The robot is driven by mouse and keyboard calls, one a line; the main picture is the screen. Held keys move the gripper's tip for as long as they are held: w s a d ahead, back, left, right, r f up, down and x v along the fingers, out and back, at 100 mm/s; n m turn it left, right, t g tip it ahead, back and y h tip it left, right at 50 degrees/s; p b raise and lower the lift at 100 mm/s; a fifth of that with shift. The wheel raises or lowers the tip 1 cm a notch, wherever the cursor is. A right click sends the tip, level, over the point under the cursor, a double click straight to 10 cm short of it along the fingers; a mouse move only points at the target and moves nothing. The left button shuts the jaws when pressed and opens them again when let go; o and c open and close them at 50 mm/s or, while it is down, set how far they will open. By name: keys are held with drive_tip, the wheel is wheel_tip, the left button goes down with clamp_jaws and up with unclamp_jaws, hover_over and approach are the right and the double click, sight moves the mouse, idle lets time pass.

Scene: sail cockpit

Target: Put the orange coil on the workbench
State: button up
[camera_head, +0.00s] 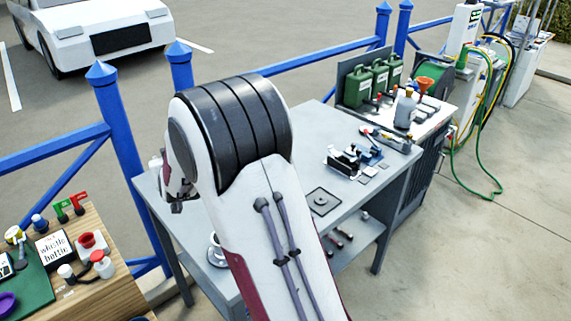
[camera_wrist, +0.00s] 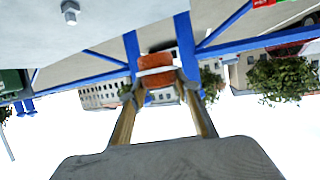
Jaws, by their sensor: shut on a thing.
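My gripper (camera_wrist: 159,92) is shut on the orange coil (camera_wrist: 156,72), which sits between the fingertips in the wrist view. The wrist view looks upside down, with pale sky below the fingers. A grey surface, probably the workbench top, fills its upper left and looks apart from the coil. In the head view the grey workbench (camera_head: 300,150) stands in the middle. My gripper (camera_head: 176,197) shows there partly, at the bench's left end. My arm hides the rest of it, and the coil cannot be made out there.
A dark square plate (camera_head: 322,201) and a small black and blue machine (camera_head: 352,158) stand on the bench. A blue railing (camera_head: 120,125) runs behind it. A wooden board with a green mat (camera_head: 30,285) is at lower left. A cart with green cans (camera_head: 372,80) is behind right.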

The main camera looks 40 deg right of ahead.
drive_tip(key=s+d+f+m+h, duration=0.1)
drive_tip(key=s+d, duration=0.1)
drive_tip(key=d, duration=0.8)
drive_tip(key=s+d+m+h, duration=0.1)
drive_tip(key=s+d, duration=0.1)
drive_tip(key=d, duration=0.8)
drive_tip(key=shift+g, duration=0.3)
drive_tip(key=shift+a+f, duration=0.2)
drive_tip(key=shift+f, duration=2.55)
drive_tip(key=shift+f, duration=3.1)
drive_tip(key=shift+f, duration=1.9)
drive_tip(key=shift+f, duration=0.1)
